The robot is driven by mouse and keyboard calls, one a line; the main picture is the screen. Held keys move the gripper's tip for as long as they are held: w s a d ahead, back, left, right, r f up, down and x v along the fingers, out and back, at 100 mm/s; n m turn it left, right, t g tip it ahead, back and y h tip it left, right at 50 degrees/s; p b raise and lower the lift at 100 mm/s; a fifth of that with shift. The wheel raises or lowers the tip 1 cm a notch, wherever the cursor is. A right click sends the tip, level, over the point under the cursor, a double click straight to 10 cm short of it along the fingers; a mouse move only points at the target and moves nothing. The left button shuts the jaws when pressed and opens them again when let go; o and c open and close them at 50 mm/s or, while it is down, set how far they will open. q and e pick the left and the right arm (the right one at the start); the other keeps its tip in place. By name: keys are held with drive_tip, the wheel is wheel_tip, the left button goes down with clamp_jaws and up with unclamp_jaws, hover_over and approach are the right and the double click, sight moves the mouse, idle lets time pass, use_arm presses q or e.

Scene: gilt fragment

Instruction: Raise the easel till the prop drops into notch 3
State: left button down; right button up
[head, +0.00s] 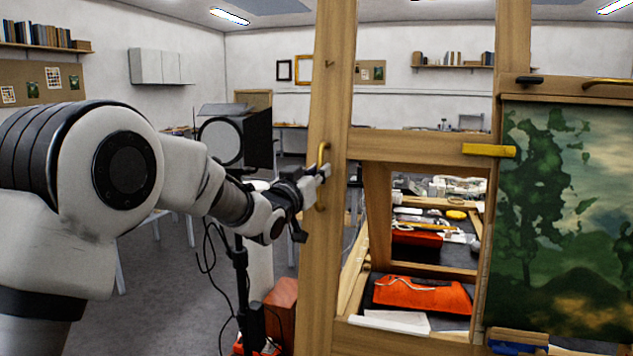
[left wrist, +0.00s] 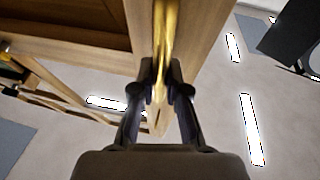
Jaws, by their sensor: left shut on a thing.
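The wooden easel frame (head: 333,100) stands upright close in front of me in the head view. A brass handle (head: 321,165) is fixed to its left upright. My left gripper (head: 322,172) is at this handle. In the left wrist view, the left gripper (left wrist: 167,95) is shut on the brass handle (left wrist: 165,40), beside the wooden frame (left wrist: 85,25). My right gripper is not in view.
Behind the easel's opening lies a dark work surface with an orange-red pouch (head: 422,294), a white sheet (head: 397,321) and small tools. A black lamp-like box (head: 222,141) on a stand is left of the easel. Grey floor (head: 170,265) is open at the left.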

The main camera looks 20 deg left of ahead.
use_arm(q)
drive_tip(key=shift+w+r, duration=0.3)
drive_tip(key=shift+r, duration=0.15)
drive_tip(key=c, duration=1.5)
unclamp_jaws()
drive_tip(key=shift+w+f, duration=0.25)
drive_tip(key=shift+w, duration=0.25)
drive_tip(key=shift+w+f, duration=0.2)
drive_tip(key=shift+w, duration=0.25)
drive_tip(key=o, duration=0.3)
drive_tip(key=shift+d, duration=0.1)
drive_tip(key=shift+s+r, duration=0.3)
drive_tip(key=shift+s, duration=0.45)
drive_tip(key=shift+f, duration=0.15)
drive_tip(key=v, duration=1.1)
drive_tip(key=shift+s, duration=0.35)
